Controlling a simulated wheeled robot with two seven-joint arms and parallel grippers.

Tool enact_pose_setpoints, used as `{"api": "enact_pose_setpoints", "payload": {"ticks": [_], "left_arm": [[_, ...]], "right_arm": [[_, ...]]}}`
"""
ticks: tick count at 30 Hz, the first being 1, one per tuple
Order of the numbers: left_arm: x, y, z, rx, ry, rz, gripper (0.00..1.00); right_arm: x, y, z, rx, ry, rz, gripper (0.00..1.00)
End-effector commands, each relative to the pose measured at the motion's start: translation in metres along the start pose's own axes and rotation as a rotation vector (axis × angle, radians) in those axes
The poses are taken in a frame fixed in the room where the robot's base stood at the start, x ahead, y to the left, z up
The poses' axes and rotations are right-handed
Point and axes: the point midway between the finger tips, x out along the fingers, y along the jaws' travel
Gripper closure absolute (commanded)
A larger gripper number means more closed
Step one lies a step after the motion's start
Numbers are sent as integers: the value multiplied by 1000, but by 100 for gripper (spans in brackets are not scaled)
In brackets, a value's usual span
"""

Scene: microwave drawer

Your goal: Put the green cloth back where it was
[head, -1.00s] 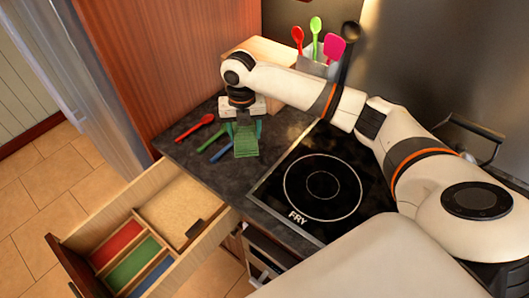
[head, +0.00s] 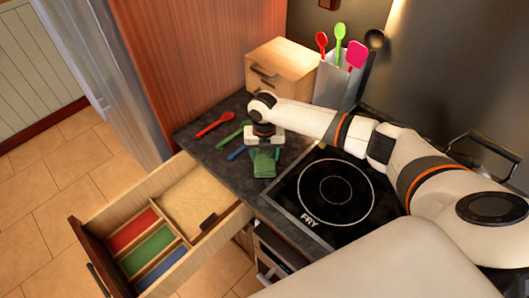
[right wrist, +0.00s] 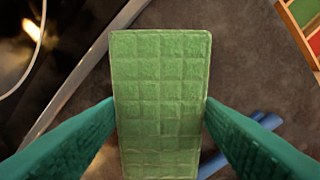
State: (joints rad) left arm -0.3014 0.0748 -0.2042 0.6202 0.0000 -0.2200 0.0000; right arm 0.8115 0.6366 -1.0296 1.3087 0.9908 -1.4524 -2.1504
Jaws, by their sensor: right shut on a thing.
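The green cloth (head: 264,163) is a quilted, flat rectangle. My right gripper (head: 264,152) is shut on it, with one teal finger on each side of it. It fills the middle of the right wrist view (right wrist: 160,85). It is over the dark counter, left of the cooktop; whether it touches the counter I cannot tell. My left gripper is not in view.
A red spoon (head: 214,124), a green one (head: 232,137) and a blue one (head: 237,153) lie on the counter (head: 205,150). The open drawer (head: 185,258) has red, green and blue compartments. A wooden box (head: 283,76), utensil holder (head: 334,84) and cooktop (head: 357,222) stand near.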

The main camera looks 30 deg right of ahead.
Motion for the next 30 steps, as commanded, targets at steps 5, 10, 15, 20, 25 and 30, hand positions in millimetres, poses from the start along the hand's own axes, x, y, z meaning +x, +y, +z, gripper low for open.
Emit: {"api": "enact_pose_setpoints", "payload": {"ticks": [5,10,15,20,25,30], "left_arm": [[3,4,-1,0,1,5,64],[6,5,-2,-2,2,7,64],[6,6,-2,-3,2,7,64],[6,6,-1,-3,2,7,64],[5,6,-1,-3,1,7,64],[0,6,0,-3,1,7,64]], "right_arm": [[5,0,0,1,0,0,60],[10,0,0,1,0,0,60],[11,0,0,1,1,0,27],[11,0,0,1,1,0,20],[9,0,0,1,1,0,20],[-6,0,-1,-1,3,-2,20]]}}
